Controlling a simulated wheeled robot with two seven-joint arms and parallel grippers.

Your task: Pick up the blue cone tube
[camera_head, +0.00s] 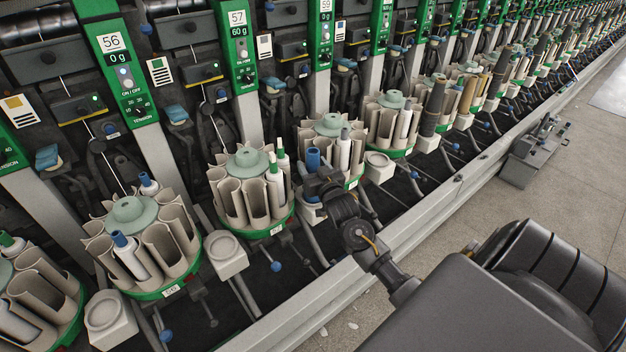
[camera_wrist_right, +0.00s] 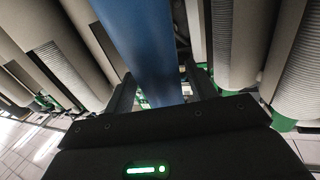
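The blue cone tube (camera_head: 313,158) shows its blue top just above my right gripper (camera_head: 321,185) in the head view, beside the magazine under unit 59. In the right wrist view the blue tube (camera_wrist_right: 138,35) runs between the two fingers of my right gripper (camera_wrist_right: 160,80). The fingers are on either side of it and very close; I cannot tell whether they press on it. The tube's lower end is hidden in the head view by the gripper. My left gripper is not in view.
A round magazine (camera_head: 332,122) with beige pockets stands right behind the gripper, with a white tube (camera_head: 343,152) in it. A white cup holder (camera_head: 312,212) is just below the gripper. Another magazine (camera_head: 246,160) stands to the left. Beige pocket walls crowd both sides in the wrist view.

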